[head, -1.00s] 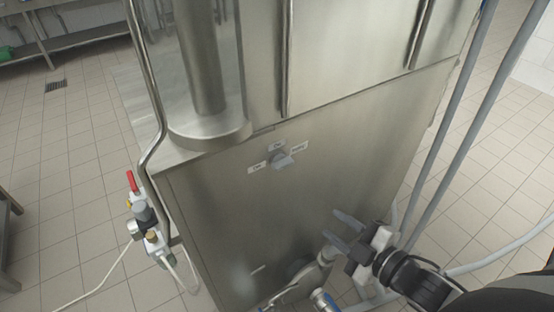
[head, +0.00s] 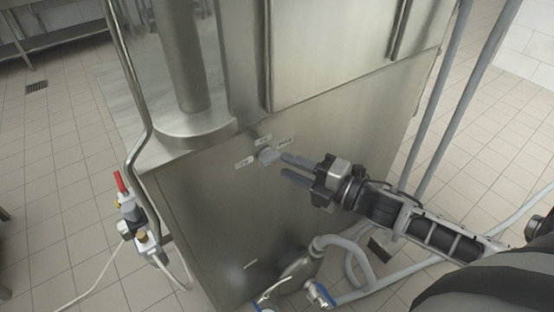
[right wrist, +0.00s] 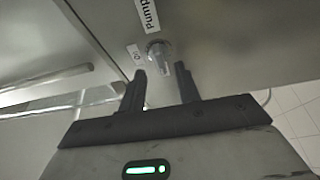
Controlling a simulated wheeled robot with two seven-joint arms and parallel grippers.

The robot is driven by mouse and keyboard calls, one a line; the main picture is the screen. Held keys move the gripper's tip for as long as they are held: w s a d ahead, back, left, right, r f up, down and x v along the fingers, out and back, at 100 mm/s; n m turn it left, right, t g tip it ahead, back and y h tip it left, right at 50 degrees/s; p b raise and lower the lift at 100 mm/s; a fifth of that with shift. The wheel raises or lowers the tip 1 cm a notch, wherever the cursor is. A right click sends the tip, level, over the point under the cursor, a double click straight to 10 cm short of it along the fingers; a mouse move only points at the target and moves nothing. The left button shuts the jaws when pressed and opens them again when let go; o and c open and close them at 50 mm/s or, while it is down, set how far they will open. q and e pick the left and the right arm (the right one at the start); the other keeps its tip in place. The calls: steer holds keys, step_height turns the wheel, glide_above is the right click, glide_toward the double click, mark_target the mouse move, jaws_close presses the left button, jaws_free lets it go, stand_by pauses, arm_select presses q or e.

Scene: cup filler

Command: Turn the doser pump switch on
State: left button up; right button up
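The doser pump switch (head: 267,156) is a small grey knob on the steel machine's front panel, with white labels around it. In the right wrist view the knob (right wrist: 160,55) sits just beyond the fingertips, between their lines, near a label reading "Pump". My right gripper (head: 284,168) is open and empty, its two fingers pointing at the knob from the right. In the right wrist view the fingers (right wrist: 161,72) are apart and do not appear closed on the knob. My left gripper is not in view.
The steel machine (head: 215,215) fills the middle. A valve assembly with a red handle (head: 121,183) is at its left edge. Grey pipes (head: 440,95) rise at the right, and hoses (head: 350,260) lie low near the machine. Tiled floor (head: 60,200) is open at the left.

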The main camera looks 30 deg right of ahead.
mark_target(274, 161)
steer(key=shift+x, duration=2.1)
steer(key=shift+c, duration=0.3)
jaws_close()
